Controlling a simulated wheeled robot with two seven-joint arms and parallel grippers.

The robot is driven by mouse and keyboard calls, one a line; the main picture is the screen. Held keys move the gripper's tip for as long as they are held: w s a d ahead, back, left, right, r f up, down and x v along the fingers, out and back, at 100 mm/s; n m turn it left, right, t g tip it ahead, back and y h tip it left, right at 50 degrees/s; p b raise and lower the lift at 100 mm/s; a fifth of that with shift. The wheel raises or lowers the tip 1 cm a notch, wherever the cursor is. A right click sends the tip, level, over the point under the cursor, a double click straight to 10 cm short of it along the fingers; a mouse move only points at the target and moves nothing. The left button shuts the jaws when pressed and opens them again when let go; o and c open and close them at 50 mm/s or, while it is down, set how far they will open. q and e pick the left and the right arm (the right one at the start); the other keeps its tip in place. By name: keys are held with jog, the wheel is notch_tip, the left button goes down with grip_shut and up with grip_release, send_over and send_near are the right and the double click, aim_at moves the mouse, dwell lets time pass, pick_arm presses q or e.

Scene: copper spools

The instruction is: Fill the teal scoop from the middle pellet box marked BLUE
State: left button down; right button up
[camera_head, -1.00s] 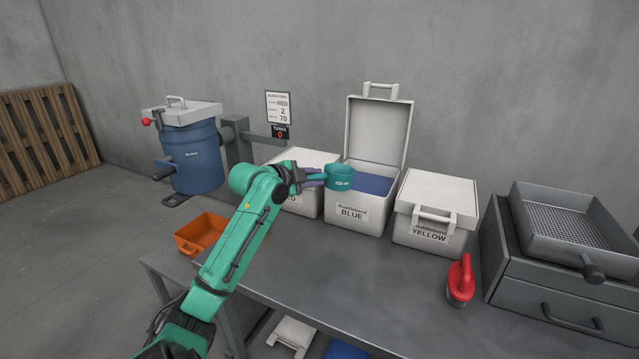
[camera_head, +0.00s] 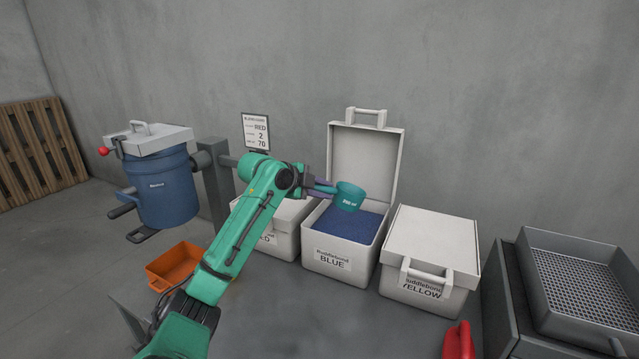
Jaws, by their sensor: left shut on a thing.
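The teal scoop (camera_head: 349,197) is held above the open middle box, its cup over the blue pellets (camera_head: 346,222). The box marked BLUE (camera_head: 333,262) has its lid (camera_head: 362,160) raised at the back. My left gripper (camera_head: 314,184) is shut on the scoop's handle, coming in from the left over the RED box. The inside of the scoop is too small to tell. My right gripper is not in view.
The RED box (camera_head: 281,238) at left and the YELLOW box (camera_head: 432,243) at right are lidded. A blue drum (camera_head: 165,190), an orange tray (camera_head: 177,264), a sieve tray (camera_head: 585,285) and a red-handled thing (camera_head: 459,342) stand around.

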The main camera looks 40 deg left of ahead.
pick_arm(q)
jog(key=w+p, duration=0.1)
jog(key=w+g+p, duration=0.1)
jog(key=w+d+f+g+p, duration=0.1)
jog(key=shift+d+y+p, duration=0.1)
jog(key=shift+y+p, duration=0.2)
jog(key=shift+p, duration=0.1)
notch_tip(320, 180, down, 10)
jog(key=w+b, duration=0.1)
jog(key=b, duration=0.7)
jog(key=shift+w+d+f+b, duration=0.25)
jog(key=shift+w+d+b, duration=0.05)
jog(key=shift+d+b, duration=0.1)
